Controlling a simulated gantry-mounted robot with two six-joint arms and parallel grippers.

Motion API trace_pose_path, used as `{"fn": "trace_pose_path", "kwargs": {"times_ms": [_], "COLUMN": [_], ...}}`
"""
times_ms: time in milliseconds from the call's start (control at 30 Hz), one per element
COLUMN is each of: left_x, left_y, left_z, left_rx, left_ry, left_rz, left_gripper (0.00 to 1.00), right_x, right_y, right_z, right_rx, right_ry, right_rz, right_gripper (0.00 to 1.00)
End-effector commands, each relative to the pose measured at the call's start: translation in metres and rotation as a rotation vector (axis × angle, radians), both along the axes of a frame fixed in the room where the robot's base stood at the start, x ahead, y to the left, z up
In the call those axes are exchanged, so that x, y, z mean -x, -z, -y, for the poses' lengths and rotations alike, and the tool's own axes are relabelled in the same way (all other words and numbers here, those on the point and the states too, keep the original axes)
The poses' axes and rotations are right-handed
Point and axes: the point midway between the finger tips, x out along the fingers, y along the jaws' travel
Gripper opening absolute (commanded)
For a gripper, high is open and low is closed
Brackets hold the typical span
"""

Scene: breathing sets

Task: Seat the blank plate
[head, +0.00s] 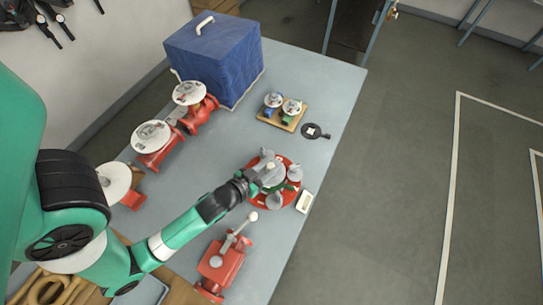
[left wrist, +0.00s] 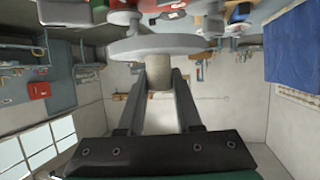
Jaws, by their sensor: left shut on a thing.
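My left gripper (head: 253,183) is at the left side of a round red fixture (head: 286,202) on the bench. In the left wrist view, its fingers (left wrist: 159,95) are shut on a pale cylindrical knob (left wrist: 160,77) below a grey disc (left wrist: 150,46), seen nearly edge-on. This grey disc looks like the blank plate. In the head view, grey round parts (head: 273,201) crowd the fixture, and the arm hides some of it. I cannot tell whether the held disc touches the fixture. A dark round plate with a handle (head: 319,134) lies flat beyond the fixture. My right gripper is not seen.
A wooden board (head: 273,119) with small valves stands behind the fixture. Red flanged valves (head: 159,152) line the left side. A red lever valve (head: 221,264) stands in front, a pale block (head: 305,202) at right. A blue covered box (head: 214,57) fills the back left.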

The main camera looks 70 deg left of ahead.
Motion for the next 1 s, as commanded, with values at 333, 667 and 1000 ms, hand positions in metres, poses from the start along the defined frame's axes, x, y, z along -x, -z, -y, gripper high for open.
{"fn": "trace_pose_path", "kwargs": {"times_ms": [333,667,1000], "left_x": [-0.001,-0.001,-0.001], "left_y": [-0.004,0.016,0.051], "left_z": [0.001,0.001,0.001], "left_rx": [-0.002,-0.003,-0.002], "left_ry": [0.003,0.004,0.004], "left_rz": [0.004,0.004,0.005], "left_gripper": [0.00,0.00,0.00], "right_x": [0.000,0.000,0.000], "right_y": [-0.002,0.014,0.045], "right_z": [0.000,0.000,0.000], "right_rx": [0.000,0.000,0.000], "right_ry": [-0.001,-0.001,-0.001], "right_rz": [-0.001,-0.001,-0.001], "right_gripper": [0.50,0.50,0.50]}}
